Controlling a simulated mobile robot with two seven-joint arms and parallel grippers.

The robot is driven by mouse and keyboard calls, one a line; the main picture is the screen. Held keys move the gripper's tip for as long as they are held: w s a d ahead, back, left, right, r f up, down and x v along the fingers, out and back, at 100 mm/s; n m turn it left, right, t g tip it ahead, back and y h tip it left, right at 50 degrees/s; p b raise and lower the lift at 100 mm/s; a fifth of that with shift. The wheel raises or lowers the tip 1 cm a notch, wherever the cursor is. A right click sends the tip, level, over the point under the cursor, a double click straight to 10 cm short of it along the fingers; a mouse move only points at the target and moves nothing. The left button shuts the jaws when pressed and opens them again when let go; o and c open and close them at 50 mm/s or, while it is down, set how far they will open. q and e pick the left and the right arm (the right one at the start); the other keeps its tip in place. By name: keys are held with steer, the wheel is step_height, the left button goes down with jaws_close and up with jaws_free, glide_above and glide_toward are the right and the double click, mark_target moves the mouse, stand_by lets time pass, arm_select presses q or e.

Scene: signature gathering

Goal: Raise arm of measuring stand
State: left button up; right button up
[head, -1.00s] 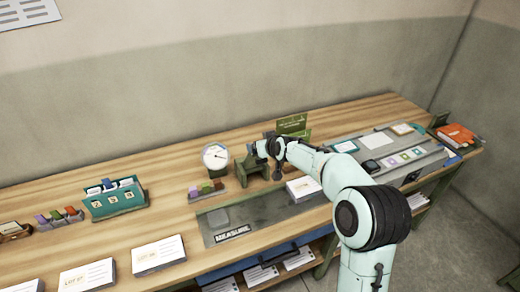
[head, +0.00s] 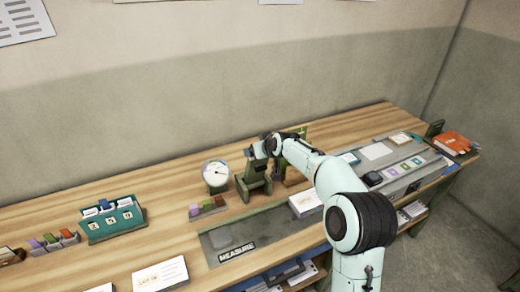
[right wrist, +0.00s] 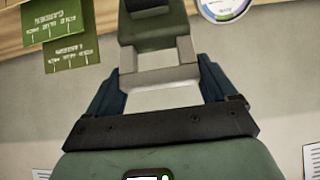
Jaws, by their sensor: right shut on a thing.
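The measuring stand (head: 254,186) is a dark green block on the workbench, beside a round white dial (head: 215,173). My right gripper (head: 259,151) is at the top of the stand. In the right wrist view, its two dark fingers (right wrist: 160,88) close on a grey, frame-like arm of the stand (right wrist: 160,77), with a green block (right wrist: 153,35) beyond it. In the head view, my gripper and wrist hide much of the stand's arm. My left gripper is not in view.
Small coloured blocks (head: 208,208) sit left of the stand. A grey mat marked MEASURE (head: 226,241) lies in front, with a paper stack (head: 305,203) to its right. A teal card holder (head: 112,221) stands farther left. The wall is behind.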

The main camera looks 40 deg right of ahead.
steer(key=o, duration=1.3)
steer(key=shift+a+f, duration=0.1)
steer(key=shift+f, duration=0.3)
steer(key=shift+w, duration=0.2)
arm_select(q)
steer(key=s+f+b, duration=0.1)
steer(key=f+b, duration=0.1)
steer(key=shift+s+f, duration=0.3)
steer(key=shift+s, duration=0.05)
arm_select(e)
steer(key=v, duration=1.3)
steer(key=shift+s+r, duration=0.15)
steer(key=shift+s, duration=0.05)
